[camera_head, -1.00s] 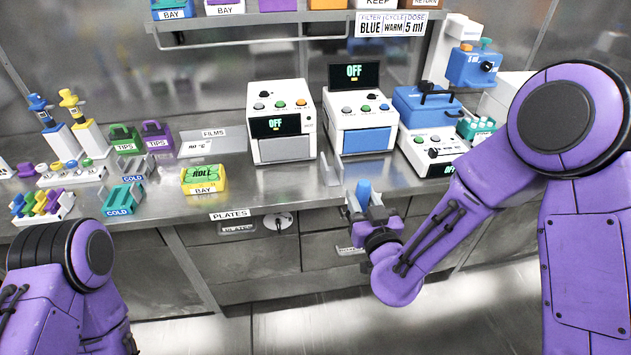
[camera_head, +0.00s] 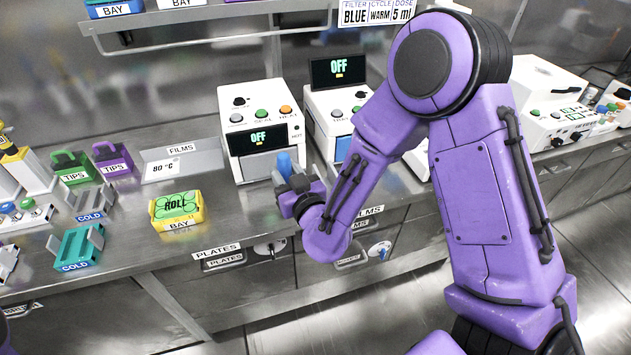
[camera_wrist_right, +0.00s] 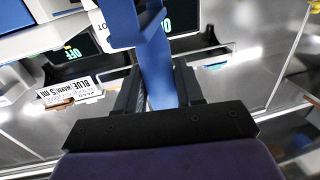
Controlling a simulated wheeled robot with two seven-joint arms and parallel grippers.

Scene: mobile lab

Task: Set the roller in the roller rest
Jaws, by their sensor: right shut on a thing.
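My right gripper (camera_head: 293,186) is shut on a blue roller (camera_head: 284,163), which stands up from its fingers in front of the left white machine. In the right wrist view the roller (camera_wrist_right: 158,65) shows large and close between the dark fingers (camera_wrist_right: 160,92); its blue handle runs down between them. I cannot pick out the roller rest for certain; the right arm covers part of the bench front where grey brackets stood earlier. My left gripper is out of view.
A white machine (camera_head: 262,128) reading OFF stands just behind the roller, with a second one (camera_head: 335,110) to its right, partly hidden by my arm. Bare bench lies between.

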